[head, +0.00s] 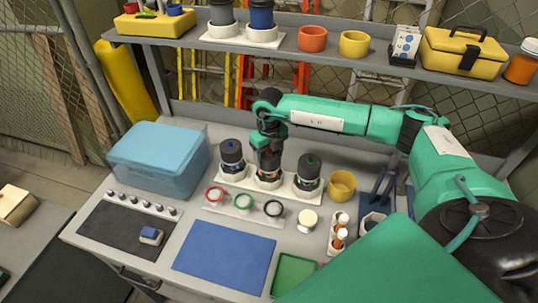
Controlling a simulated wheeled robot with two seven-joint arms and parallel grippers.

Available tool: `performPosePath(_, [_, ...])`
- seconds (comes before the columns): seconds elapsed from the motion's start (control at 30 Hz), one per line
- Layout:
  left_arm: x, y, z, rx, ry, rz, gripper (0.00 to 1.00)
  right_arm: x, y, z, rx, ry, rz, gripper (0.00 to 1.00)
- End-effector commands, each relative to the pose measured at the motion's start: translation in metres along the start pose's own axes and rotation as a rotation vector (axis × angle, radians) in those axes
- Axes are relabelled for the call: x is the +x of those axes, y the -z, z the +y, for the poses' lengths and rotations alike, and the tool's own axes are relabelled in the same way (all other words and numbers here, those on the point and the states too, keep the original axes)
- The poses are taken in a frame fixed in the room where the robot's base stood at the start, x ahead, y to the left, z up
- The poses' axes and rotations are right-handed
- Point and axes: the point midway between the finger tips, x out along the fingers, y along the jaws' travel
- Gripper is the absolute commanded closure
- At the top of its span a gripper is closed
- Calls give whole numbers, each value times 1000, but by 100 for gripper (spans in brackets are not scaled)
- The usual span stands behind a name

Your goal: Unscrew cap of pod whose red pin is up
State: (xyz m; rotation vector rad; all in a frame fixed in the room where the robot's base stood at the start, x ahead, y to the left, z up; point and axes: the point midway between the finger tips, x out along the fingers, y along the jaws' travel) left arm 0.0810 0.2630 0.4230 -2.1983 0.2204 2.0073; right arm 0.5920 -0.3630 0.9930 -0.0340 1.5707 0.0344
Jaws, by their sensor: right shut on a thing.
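Three dark pods with black caps stand upright in a row in a white rack (226,181) on the workbench. The left pod (232,156) has a blue spot on its cap. The right pod (309,173) has a green spot on its cap. My right gripper (268,158) points down over the middle pod (267,182) and is shut on its top. The gripper hides most of that cap, and I cannot make out its pin. My left gripper is not in view.
A blue translucent bin (158,157) stands left, a yellow cup (341,185) right. A blue mat (224,257) lies in front. A shelf (283,45) with several items runs behind.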

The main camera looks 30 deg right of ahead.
Motion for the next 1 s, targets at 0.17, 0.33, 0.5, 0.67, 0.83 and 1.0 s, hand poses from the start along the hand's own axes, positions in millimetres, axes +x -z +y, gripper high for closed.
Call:
performPosePath(0.17, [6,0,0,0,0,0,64,2,0,0,-57,1,-1,56])
performPosePath(0.33, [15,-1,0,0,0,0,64,3,0,-1,-191,2,0,56])
performPosePath(0.5, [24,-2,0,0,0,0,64,2,0,-1,-326,1,-1,56])
performPosePath(0.67, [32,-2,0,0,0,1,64,2,0,0,-454,1,0,56])
performPosePath(0.83, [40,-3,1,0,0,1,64,2,0,0,-591,1,0,56])
performPosePath(1.0, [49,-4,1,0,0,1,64,2,0,0,-729,1,-1,56])
